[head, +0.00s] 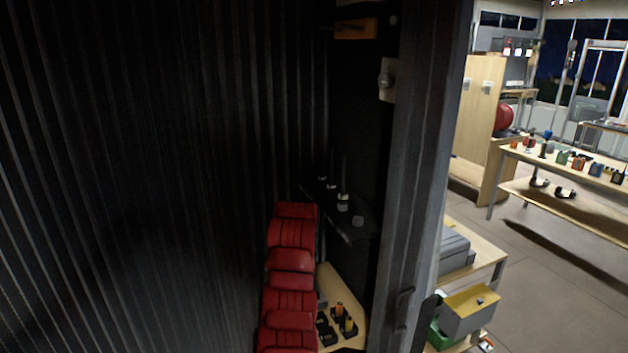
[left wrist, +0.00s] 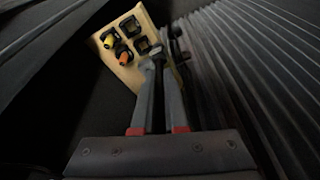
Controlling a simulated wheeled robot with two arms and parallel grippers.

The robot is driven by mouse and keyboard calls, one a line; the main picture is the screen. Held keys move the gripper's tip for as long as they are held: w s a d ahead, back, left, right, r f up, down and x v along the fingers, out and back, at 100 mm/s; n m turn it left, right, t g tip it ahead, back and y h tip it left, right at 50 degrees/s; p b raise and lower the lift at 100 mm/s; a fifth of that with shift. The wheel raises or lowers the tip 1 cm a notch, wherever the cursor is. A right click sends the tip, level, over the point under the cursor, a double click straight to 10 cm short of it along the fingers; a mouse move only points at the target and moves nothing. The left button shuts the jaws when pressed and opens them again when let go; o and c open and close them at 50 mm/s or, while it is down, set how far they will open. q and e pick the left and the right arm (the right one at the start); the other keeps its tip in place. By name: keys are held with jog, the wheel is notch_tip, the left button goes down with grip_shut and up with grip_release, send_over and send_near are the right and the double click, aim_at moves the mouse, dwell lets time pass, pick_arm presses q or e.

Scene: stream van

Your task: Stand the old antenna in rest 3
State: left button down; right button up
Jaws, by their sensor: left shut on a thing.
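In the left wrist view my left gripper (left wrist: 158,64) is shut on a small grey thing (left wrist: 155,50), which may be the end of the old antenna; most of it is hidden. Just beyond the fingertips is a light wooden board (left wrist: 128,78) with several black square rests. In the head view the same board (head: 351,296) lies low beside the red seats, with the orange piece (head: 339,309) and yellow piece (head: 349,325). I cannot read which rest is number 3. Neither gripper shows in the head view.
A dark shelf (head: 347,236) above the board carries several thin upright rods with pale bases. Red seats (head: 290,265) stand left of the board. A ribbed dark wall (head: 150,150) fills the left. A grey door post (head: 420,170) stands at right, with a workshop beyond.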

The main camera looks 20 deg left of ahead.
pick_arm(q)
jog(key=w+a+r+p, duration=0.2)
jog(key=r, duration=0.4)
jog(key=w+a+r+p, duration=0.1)
jog(key=a+r+p, duration=0.1)
jog(key=r, duration=0.5)
jog(key=shift+w+a+r+n, duration=0.15)
jog(key=shift+w+a+n, duration=0.2)
jog(key=shift+a, duration=0.3)
jog(key=shift+w, duration=0.1)
jog(key=shift+r+p, duration=0.25)
jog(key=shift+p, duration=0.05)
jog(key=shift+a+r, duration=0.15)
jog(key=shift+r, duration=0.25)
